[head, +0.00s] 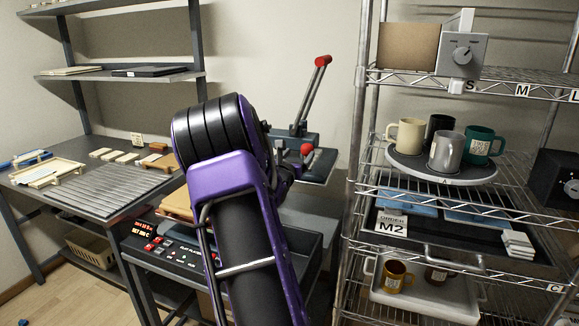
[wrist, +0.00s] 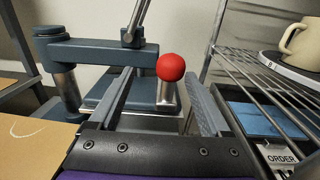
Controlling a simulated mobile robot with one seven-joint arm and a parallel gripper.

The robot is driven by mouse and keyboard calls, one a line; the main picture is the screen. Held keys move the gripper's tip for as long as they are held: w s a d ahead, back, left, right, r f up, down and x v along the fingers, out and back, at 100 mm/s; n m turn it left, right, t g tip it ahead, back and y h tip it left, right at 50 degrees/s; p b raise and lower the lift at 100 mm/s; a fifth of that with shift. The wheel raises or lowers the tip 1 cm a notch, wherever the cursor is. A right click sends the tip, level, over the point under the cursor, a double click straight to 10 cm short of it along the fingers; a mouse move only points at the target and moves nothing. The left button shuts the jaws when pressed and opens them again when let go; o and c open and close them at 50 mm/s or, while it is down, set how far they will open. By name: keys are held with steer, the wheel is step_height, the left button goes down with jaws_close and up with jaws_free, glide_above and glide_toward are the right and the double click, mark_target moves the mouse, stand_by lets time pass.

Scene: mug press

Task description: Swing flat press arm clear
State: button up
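The flat press stands behind my arm in the head view. Its long lever with a red grip (head: 322,61) rises up and to the right. A red ball knob (head: 306,149) sits lower, at the press's upper plate (head: 318,168). In the wrist view the blue-grey press arm (wrist: 90,50) runs from a pivot post (wrist: 66,88) at the left. The red ball knob (wrist: 170,67) tops a short metal post beside it. My gripper (wrist: 158,80) is open, with its fingers either side of the knob's post; contact cannot be told.
A wire shelf (head: 440,175) stands close on the right, with several mugs on a round tray (head: 403,164). A control panel (head: 165,250) is at the press's front. A workbench (head: 70,205) stands at the left. A tan board (wrist: 35,145) lies left of my gripper.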

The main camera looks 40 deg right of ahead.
steer(key=v, duration=0.8)
steer(key=shift+s+a, duration=0.2)
steer(key=shift+a, duration=0.1)
